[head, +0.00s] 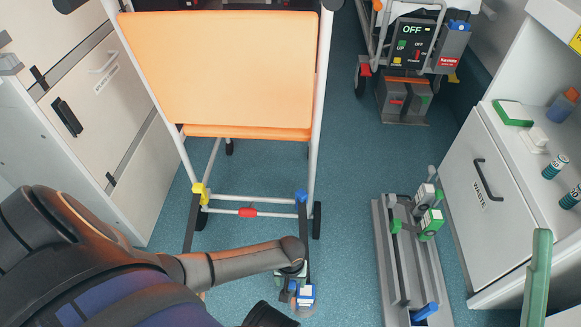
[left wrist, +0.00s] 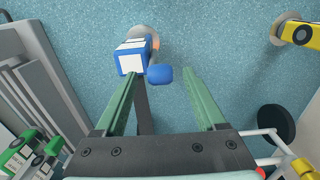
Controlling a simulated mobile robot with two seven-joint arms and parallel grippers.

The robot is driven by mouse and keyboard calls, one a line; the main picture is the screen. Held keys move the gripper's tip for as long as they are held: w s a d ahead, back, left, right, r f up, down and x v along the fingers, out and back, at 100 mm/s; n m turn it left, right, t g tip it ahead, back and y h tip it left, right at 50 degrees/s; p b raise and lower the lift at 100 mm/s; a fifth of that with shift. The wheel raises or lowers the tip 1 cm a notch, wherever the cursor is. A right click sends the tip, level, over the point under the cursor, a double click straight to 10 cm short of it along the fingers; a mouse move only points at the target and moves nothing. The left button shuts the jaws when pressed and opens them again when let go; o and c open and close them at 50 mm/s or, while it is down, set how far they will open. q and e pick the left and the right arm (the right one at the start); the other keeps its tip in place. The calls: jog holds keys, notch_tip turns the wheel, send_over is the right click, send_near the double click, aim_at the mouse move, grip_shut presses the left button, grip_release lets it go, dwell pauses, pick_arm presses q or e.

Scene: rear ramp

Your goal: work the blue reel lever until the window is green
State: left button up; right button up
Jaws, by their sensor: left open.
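The blue reel (head: 305,298) is a small box on the floor behind the wheelchair; it also shows in the left wrist view (left wrist: 130,45). A pale window face (left wrist: 131,64) shows on it; I see no clear green there. Its blue lever (left wrist: 160,74) has a rounded knob beside the box. My left gripper (left wrist: 160,86) is open, with one green finger on each side of the knob. Contact cannot be told. In the head view my left gripper (head: 291,272) is over the reel and hides part of it.
The orange-backed wheelchair (head: 220,70) stands ahead, with a yellow clip (head: 199,190) and a blue clip (head: 300,196) on its frame. A grey rail (head: 388,255) with green-and-white reels lies to the right. A white waste cabinet (head: 490,190) stands beyond it. A panel (head: 412,42) reads OFF.

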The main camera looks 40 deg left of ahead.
pick_arm(q)
jog(key=shift+w+f+b, duration=0.1)
jog(key=shift+f+b, duration=0.3)
jog(key=shift+f, duration=0.6)
grip_shut()
dwell(0.8)
